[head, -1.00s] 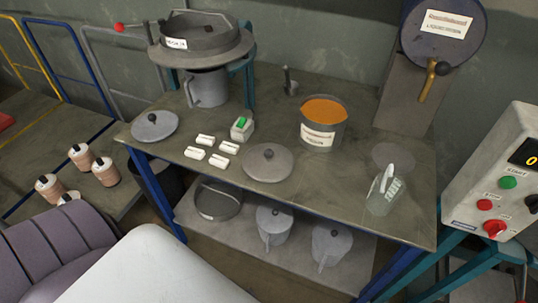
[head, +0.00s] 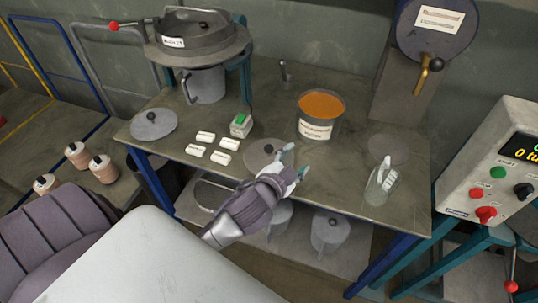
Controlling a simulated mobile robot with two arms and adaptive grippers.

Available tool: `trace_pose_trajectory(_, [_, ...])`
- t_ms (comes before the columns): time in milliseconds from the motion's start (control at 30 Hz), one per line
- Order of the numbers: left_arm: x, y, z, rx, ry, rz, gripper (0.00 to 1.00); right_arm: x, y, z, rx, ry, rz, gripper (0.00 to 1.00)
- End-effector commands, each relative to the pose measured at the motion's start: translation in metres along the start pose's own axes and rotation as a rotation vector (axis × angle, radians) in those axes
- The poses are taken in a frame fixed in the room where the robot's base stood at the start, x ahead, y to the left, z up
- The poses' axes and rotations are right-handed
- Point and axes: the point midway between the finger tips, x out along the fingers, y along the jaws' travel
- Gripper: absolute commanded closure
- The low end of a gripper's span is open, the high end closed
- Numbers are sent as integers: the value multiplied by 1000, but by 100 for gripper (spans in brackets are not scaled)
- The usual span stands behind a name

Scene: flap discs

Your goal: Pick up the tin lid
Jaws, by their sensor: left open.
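One lid (head: 258,152) is at the front middle, partly hidden by my left gripper. The other lid (head: 153,124) is at the left end. I cannot tell from the picture which is the tin lid. My left gripper (head: 296,161) is open, with its fingers over or beside the right edge of the middle lid. It appears empty, and I cannot tell whether it touches the lid. An open tin (head: 317,128) of orange material stands behind it. My right gripper is not in view.
A clear labelled jug (head: 380,186) stands at the right. A sieve machine (head: 200,38) is at back left, a control box (head: 492,170) far right. Lidded jugs (head: 330,232) stand on the lower shelf.

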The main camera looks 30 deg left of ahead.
Motion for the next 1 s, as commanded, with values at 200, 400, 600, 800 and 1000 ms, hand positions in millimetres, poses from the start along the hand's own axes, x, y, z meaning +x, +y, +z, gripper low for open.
trace_pose_trajectory(200, [9,-45,-138,430,560,-205,41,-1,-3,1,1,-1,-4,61])
trace_pose_trajectory(400, [-30,-9,-225,1111,1177,-268,41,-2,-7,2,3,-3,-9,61])
trace_pose_trajectory(600, [-24,24,-165,1896,1546,21,41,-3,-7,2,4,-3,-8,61])
trace_pose_trajectory(800, [7,-48,-54,2460,1516,643,41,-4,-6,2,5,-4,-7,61])
trace_pose_trajectory(1000, [6,-126,0,-2612,-1343,-1110,41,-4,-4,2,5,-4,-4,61])
